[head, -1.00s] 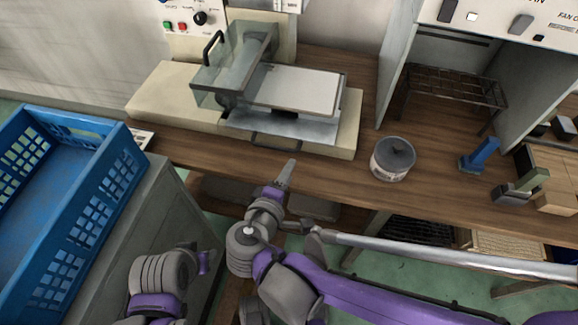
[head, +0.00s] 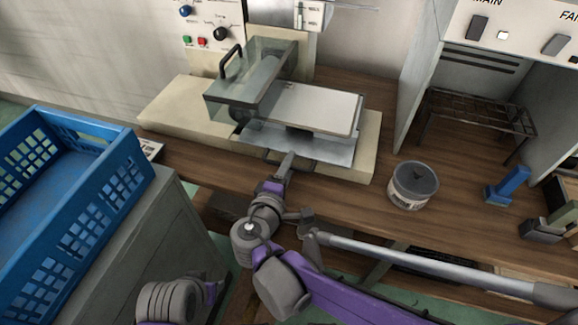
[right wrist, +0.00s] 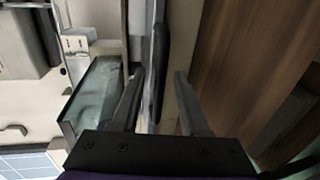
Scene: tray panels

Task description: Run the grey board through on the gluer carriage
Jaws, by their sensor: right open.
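The gluer (head: 163,107) is a cream machine on the wooden bench, with a clear hinged cover (head: 250,75) over its left part. The pale grey board (head: 312,107) lies flat on the metal carriage (head: 310,147), its left end by the cover. A dark handle (head: 275,158) sits on the carriage's front edge. My right gripper (head: 289,162) is at this handle. In the right wrist view its two fingers (right wrist: 160,100) are apart, with a dark bar, likely the handle, between or just beyond them. My left gripper is not visible.
A wire rack (head: 475,115) stands in the booth at the back right. A blue crate (head: 105,200) sits on a grey cabinet at left.

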